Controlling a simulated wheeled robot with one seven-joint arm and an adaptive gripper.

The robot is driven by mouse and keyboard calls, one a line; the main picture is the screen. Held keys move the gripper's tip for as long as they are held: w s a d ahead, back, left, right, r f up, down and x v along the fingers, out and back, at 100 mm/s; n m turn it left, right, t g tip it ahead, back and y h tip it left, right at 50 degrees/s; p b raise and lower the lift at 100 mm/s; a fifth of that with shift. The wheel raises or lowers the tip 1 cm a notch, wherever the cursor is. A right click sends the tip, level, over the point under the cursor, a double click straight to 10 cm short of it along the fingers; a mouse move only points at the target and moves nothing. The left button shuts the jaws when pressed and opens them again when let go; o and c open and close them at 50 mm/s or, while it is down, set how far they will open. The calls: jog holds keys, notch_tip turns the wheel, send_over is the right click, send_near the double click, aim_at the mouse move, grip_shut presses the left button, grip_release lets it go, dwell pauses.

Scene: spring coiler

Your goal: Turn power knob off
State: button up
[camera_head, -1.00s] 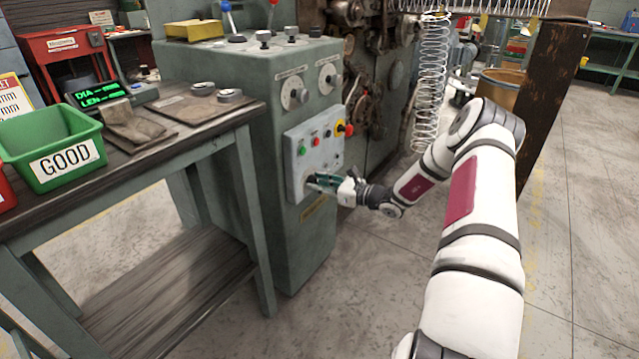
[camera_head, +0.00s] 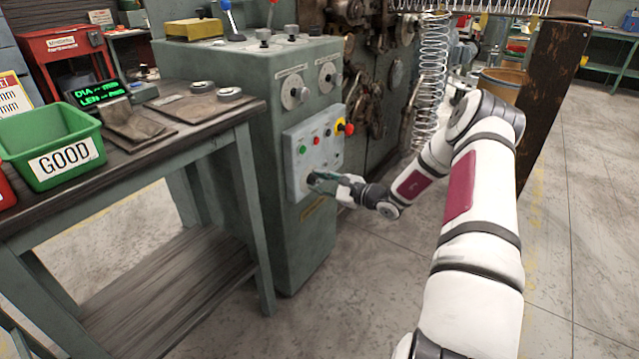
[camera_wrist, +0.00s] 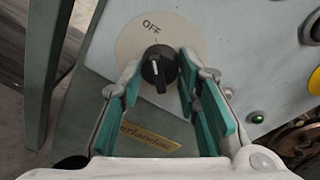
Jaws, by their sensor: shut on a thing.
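The power knob (camera_wrist: 158,66) is black with a pale pointer mark and sits on a round light plate (camera_wrist: 190,40) lettered OFF above it. Its ridge points roughly up toward the lettering in the wrist view; I cannot tell if it lines up exactly. My gripper (camera_wrist: 160,74) has its teal-padded fingers on either side of the knob, shut on it. In the head view my gripper (camera_head: 328,181) is at the lower left of the grey control panel (camera_head: 313,146), where it hides most of the knob.
Green and red buttons and a red-and-yellow emergency stop (camera_head: 346,127) sit above my gripper on the panel. A workbench (camera_head: 200,130) with a green GOOD bin (camera_head: 60,132) stands to the left. A hanging spring (camera_head: 430,90) is near my arm. Floor at right is clear.

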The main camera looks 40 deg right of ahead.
dwell(0.3)
jog(key=o, duration=1.2)
jog(key=shift+c, duration=0.2)
jog(key=v, duration=1.2)
